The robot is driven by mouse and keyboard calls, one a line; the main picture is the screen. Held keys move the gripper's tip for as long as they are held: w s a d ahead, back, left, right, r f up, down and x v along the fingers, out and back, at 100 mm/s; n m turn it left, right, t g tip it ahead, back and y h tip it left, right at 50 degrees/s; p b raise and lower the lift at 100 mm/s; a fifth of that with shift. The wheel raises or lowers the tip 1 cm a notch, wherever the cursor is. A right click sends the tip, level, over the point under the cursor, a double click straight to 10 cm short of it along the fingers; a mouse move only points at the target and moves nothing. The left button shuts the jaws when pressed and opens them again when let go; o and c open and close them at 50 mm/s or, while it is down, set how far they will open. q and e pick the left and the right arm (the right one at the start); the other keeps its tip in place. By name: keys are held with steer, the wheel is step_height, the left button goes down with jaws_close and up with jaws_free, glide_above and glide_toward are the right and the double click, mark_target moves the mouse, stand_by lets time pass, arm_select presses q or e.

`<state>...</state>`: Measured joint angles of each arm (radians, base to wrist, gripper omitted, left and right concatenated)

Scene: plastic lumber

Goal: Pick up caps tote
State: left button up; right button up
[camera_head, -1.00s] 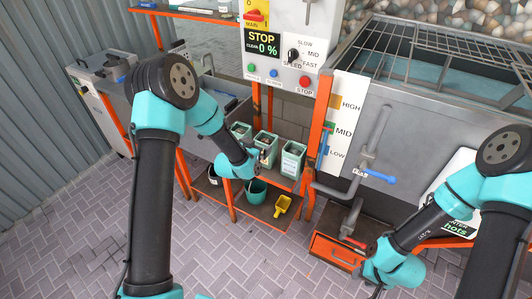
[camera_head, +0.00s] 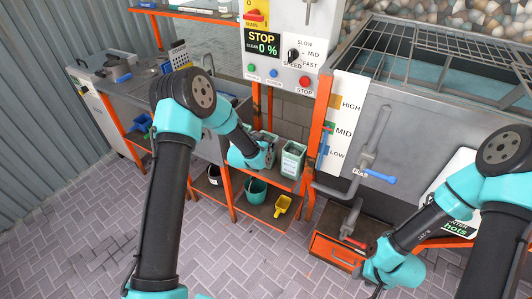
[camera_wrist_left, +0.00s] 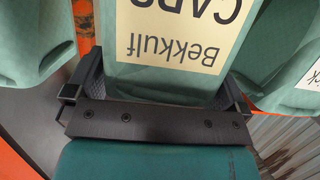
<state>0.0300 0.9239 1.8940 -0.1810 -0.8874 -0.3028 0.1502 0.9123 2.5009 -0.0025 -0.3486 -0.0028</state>
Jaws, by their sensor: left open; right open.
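The caps tote (camera_wrist_left: 160,75) is a green bin with a cream label reading "Bekkulf CAPS", upside down in the left wrist view. My left gripper (camera_wrist_left: 162,90) is open, with one finger on each side of this tote; I cannot tell whether they touch it. In the head view my left wrist covers much of the row of totes and hides the left fingertips. A sliver of the middle tote (camera_head: 271,138) shows past it. My right gripper (camera_head: 376,289) is low at the bottom edge, away from the totes, and only barely visible.
Other green totes stand close on both sides, one at the right (camera_head: 293,158). Below are a teal bucket (camera_head: 256,191) and a yellow scoop (camera_head: 283,206). An orange post (camera_head: 322,120) rises right of the row.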

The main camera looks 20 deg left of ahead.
arm_select(q)
steer(key=shift+w+d+f, duration=0.1)
steer(key=shift+w+f, duration=0.05)
steer(key=shift+w, duration=0.35)
steer(key=c, duration=1.2)
